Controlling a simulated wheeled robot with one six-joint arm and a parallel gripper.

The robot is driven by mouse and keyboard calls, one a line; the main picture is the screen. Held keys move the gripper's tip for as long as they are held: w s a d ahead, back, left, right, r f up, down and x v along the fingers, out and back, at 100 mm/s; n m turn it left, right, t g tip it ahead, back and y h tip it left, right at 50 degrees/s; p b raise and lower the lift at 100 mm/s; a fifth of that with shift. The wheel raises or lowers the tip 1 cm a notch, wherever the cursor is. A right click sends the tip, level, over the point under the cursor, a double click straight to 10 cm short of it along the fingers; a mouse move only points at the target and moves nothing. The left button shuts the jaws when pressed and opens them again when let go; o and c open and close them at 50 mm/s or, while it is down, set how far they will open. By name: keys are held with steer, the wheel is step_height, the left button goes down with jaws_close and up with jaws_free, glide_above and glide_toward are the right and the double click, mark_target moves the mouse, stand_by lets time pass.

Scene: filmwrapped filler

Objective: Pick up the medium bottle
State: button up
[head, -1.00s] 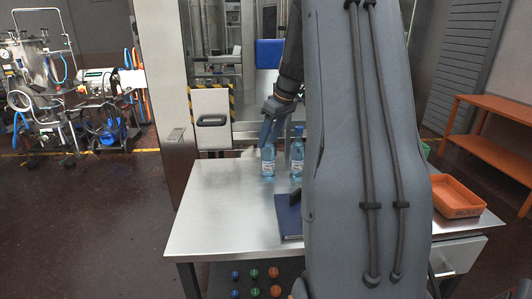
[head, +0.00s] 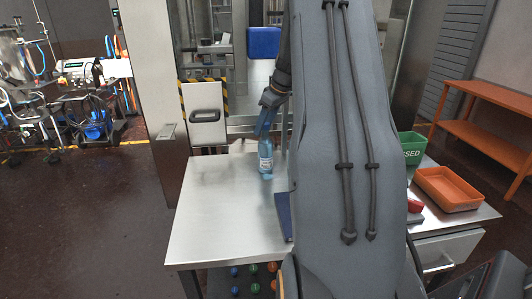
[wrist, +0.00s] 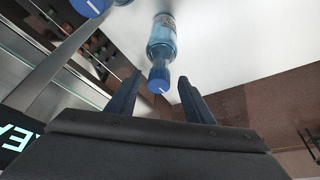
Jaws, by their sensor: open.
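A clear blue bottle (head: 265,160) with a white label stands upright on the steel table (head: 215,215) in the head view. In the wrist view the blue-capped bottle (wrist: 162,42) has its cap between and just beyond my fingertips. My gripper (head: 264,130) is open and empty, pointing down over the bottle; its two dark fingers also show in the wrist view (wrist: 160,80). A second blue cap (wrist: 90,6) shows at the top left of the wrist view. I cannot tell which bottle is the medium one. My arm hides part of the table.
A dark blue flat object (head: 284,215) lies on the table beside my arm. An orange tray (head: 449,203) and a green bin (head: 411,146) sit to the right. The table's left front is clear. A steel post (head: 150,75) stands behind its left side.

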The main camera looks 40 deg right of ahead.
mark_target(265, 149)
steer(key=shift+p+x, duration=0.85)
steer(key=shift+x, duration=1.15)
steer(key=shift+s+d, duration=0.15)
jaws_close()
